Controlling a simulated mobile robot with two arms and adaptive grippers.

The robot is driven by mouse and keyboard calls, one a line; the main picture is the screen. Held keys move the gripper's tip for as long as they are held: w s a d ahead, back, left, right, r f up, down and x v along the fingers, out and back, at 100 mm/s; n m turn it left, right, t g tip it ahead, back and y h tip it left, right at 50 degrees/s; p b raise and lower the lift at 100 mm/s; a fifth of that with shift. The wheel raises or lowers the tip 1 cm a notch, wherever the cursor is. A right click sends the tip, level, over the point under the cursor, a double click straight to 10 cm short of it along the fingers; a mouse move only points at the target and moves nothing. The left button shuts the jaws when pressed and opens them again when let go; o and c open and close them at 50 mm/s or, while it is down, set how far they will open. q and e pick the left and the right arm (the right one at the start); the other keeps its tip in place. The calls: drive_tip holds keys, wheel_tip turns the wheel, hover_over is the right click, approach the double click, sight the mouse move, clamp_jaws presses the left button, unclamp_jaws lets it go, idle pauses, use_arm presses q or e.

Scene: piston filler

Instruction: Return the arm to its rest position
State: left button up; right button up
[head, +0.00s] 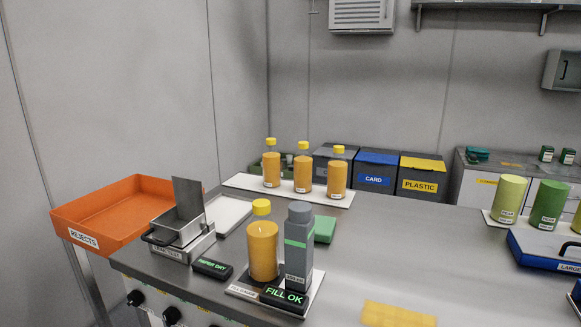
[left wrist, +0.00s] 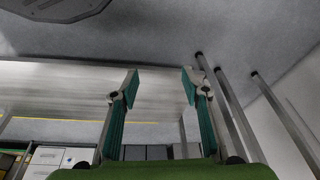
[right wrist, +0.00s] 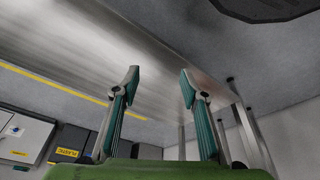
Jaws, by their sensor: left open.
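My left gripper (left wrist: 160,83) shows in the left wrist view with its two fingers spread apart and nothing between them. My right gripper (right wrist: 160,77) shows in the right wrist view, also with its fingers apart and empty. Both wrist views look past the fingers at a pale metal surface (left wrist: 60,85). Neither gripper nor arm shows in the head view. Both grippers are clear of the bottles in the pictures.
In the head view, a filled orange bottle (head: 262,250) and a grey device (head: 298,250) stand on a small plate by the FILL OK display (head: 284,297). Several bottles stand on a white tray (head: 235,182) behind. An orange rejects tray (head: 110,200) is left. The counter's right middle (head: 410,240) is clear.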

use_arm(q)
drive_tip(key=s+f+g+p, duration=0.15)
drive_tip(key=f+p, duration=0.25)
drive_tip(key=f, duration=0.4)
drive_tip(key=s+f+p, duration=0.2)
drive_tip(key=f+p, duration=0.3)
drive_tip(key=f, duration=0.3)
use_arm(e)
drive_tip(key=s+f+g, duration=0.1)
drive_tip(key=s+f, duration=0.3)
drive_tip(key=f, duration=1.2)
use_arm(q)
drive_tip(key=s+a+f+p, duration=0.1)
drive_tip(key=s+f+p, duration=0.2)
drive_tip(key=s, duration=0.5)
drive_tip(key=s+a+f+p, duration=0.2)
drive_tip(key=s+f+p, duration=0.1)
drive_tip(key=s, duration=0.5)
drive_tip(key=shift+a+f+g, duration=0.15)
drive_tip(key=shift+f+g, duration=0.3)
drive_tip(key=shift+f, duration=0.1)
use_arm(e)
drive_tip(key=s+d+f, duration=0.1)
drive_tip(key=s+f, duration=0.2)
drive_tip(key=s, duration=0.5)
drive_tip(key=s+d+f+g, duration=0.1)
drive_tip(key=s+d+f, duration=0.1)
drive_tip(key=s+f, duration=0.2)
drive_tip(key=s, duration=0.3)
drive_tip(key=shift+s, duration=0.4)
